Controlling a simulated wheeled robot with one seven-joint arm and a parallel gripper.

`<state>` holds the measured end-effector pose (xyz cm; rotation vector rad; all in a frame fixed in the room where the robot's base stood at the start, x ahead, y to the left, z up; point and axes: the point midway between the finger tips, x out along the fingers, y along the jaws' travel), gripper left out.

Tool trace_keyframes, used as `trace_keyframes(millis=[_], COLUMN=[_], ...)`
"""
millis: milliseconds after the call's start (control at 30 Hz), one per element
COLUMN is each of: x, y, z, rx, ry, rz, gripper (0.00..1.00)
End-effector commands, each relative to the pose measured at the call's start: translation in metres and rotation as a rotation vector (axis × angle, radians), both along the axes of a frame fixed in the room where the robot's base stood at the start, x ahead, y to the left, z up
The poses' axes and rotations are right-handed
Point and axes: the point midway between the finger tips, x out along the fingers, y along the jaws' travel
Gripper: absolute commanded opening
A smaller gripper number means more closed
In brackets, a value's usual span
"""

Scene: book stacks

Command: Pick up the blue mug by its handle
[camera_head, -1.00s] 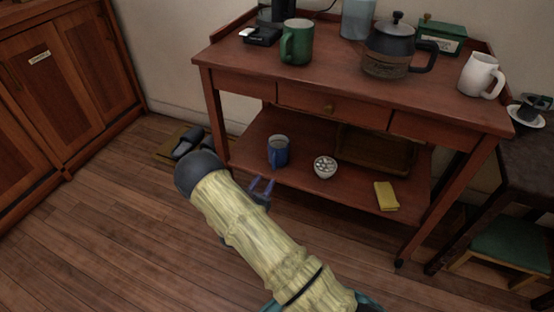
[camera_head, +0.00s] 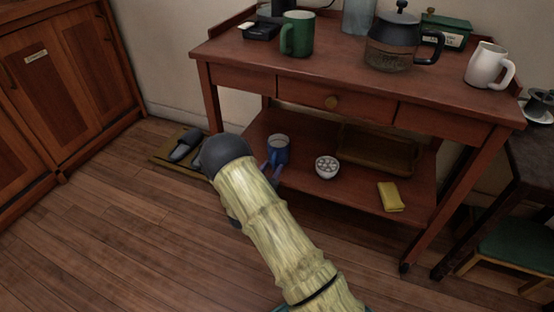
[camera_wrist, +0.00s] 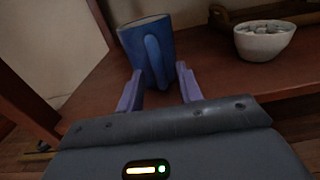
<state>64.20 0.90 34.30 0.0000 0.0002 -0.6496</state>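The blue mug (camera_head: 278,148) stands upright on the cart's lower shelf, towards its left end. In the wrist view the mug (camera_wrist: 134,42) is straight ahead, with its handle (camera_wrist: 155,62) turned towards my gripper (camera_wrist: 160,85). The two purple fingers are apart, one on each side of the handle in the picture. I cannot tell whether the fingertips reach past the handle or touch the mug. In the head view my gripper (camera_head: 272,172) is just in front of the mug, partly hidden by my arm.
A bowl of small items (camera_head: 327,167) stands right of the mug, with a yellow cloth (camera_head: 390,196) further right and a tray (camera_head: 378,150) behind. The red-brown cart (camera_head: 300,196) has a drawer and tabletop above the shelf, and a leg (camera_head: 210,105) left of the mug.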

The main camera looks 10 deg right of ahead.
Motion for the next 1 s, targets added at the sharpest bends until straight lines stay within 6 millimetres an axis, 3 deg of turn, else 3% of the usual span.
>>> trace_keyframes(millis=[200,700,900,1000], x=[0.0137,0.0133,0.0133,0.0136], y=[-0.0109,-0.0106,-0.0106,-0.0106], z=[-0.0002,0.0004,0.0003,0.0012], rx=[0.000,-0.001,-0.001,-0.001], ry=[-0.001,-0.001,-0.001,-0.003], rz=[-0.001,0.000,0.000,0.000], gripper=[0.36,0.36,0.00,0.00])
